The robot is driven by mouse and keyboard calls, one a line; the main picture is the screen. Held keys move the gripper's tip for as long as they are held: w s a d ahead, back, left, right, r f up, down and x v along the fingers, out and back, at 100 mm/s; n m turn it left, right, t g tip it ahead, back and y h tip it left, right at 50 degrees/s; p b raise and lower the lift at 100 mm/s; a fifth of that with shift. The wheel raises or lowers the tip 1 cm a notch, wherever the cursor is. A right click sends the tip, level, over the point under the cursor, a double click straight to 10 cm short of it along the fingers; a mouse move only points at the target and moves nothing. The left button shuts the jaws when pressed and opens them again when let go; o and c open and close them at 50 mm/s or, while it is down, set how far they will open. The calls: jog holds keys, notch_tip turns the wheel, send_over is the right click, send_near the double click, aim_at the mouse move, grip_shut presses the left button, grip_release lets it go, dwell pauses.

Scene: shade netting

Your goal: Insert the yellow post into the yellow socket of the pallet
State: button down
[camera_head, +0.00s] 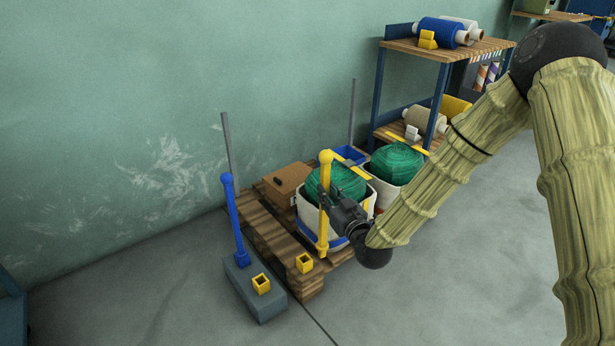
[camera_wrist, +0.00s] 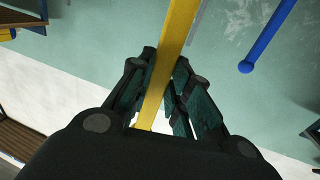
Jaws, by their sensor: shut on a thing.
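The yellow post (camera_head: 324,177) is upright with a knob at its top. My gripper (camera_head: 329,204) is shut on it around mid-length; the wrist view shows the post (camera_wrist: 176,40) between the fingers (camera_wrist: 163,88). The post's lower end shows slightly right of and above the yellow socket (camera_head: 304,263) at the pallet's near corner, apart from it in the picture. The gap in depth is hard to tell. The wooden pallet (camera_head: 275,238) carries the load. The socket is not visible in the wrist view.
A grey block (camera_head: 243,272) left of the pallet holds an upright blue post (camera_head: 235,215) and another yellow socket (camera_head: 261,284). A shelf (camera_head: 440,50) stands behind. Front floor is clear.

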jog(key=w+a+r+n+g+y+b, duration=0.1)
jog(key=a+r+n+g+y+b, duration=0.1)
jog(key=a+y+b, duration=0.1)
jog(key=a+b, duration=0.1)
jog(key=a, duration=0.1)
jog(key=shift+w+a+r+n+y, duration=0.2)
jog(key=shift+w+a+n+y, duration=0.05)
jog(key=shift+a+n+y, duration=0.05)
dwell(0.4)
jog(key=shift+s+f+b, duration=0.1)
jog(key=shift+f+b, duration=0.8)
jog(key=shift+f, duration=1.05)
jog(key=shift+d+f+b, duration=0.1)
jog(key=shift+f+b, duration=0.3)
jog(key=shift+f, duration=2.5)
dwell(1.1)
jog(key=c, duration=1.3)
grip_release()
jog(key=shift+o, duration=0.2)
